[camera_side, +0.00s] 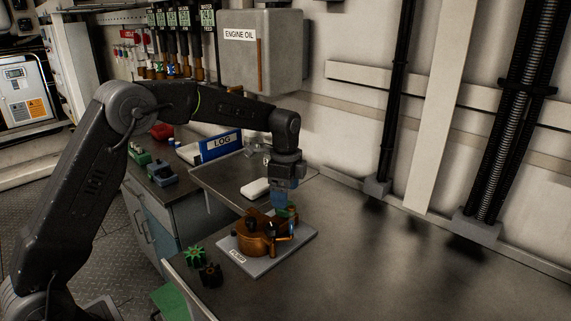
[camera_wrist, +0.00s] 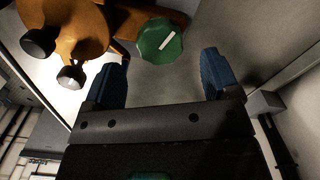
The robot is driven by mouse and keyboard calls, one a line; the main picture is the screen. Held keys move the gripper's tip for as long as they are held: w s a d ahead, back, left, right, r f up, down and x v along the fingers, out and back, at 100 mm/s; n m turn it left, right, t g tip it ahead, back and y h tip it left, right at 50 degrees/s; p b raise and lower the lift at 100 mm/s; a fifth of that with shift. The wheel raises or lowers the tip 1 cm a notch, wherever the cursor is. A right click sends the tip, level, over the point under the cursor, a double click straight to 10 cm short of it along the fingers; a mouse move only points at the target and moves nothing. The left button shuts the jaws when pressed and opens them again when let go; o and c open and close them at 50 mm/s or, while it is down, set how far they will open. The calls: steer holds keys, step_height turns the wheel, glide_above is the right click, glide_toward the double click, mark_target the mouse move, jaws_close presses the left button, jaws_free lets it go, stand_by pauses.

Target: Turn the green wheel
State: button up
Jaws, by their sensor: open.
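The green wheel (camera_wrist: 160,41) shows in the wrist view as a faceted knob with a white bar mark on its face, at the edge of the copper-coloured housing (camera_wrist: 97,25). In the side view the wheel (camera_side: 287,211) is small and partly hidden by my gripper. The housing (camera_side: 256,240) stands on a grey plate (camera_side: 241,257) on the bench. My gripper (camera_wrist: 166,72) is open, with blue fingers. The wheel lies just beyond the fingertips, between their lines, and no finger visibly touches it. In the side view my gripper (camera_side: 279,199) points down over the housing's far side.
Two loose gears, one green (camera_side: 194,256) and one dark (camera_side: 210,274), lie left of the plate. A white block (camera_side: 255,188) lies on a tray behind. A LOG binder (camera_side: 220,146) stands farther back. The bench (camera_side: 400,260) is clear to the right.

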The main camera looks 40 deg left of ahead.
step_height(320, 180, up, 10)
stand_by(0.3)
steer(key=s+d+r+n+t, duration=0.1)
steer(key=s+r+n, duration=0.2)
steer(key=s, duration=0.5)
steer(key=s+d+r+n+t, duration=0.1)
steer(key=s+r+n+t, duration=0.15)
steer(key=s, duration=0.45)
steer(key=s+f+n+t, duration=0.1)
steer(key=s+f+n, duration=0.1)
steer(key=s, duration=0.6)
steer(key=s+d+f+n+t, duration=0.1)
steer(key=s+f+n, duration=0.2)
steer(key=s+n, duration=0.2)
steer(key=s, duration=0.3)
steer(key=shift+d+f, duration=0.2)
steer(key=shift+f, duration=0.1)
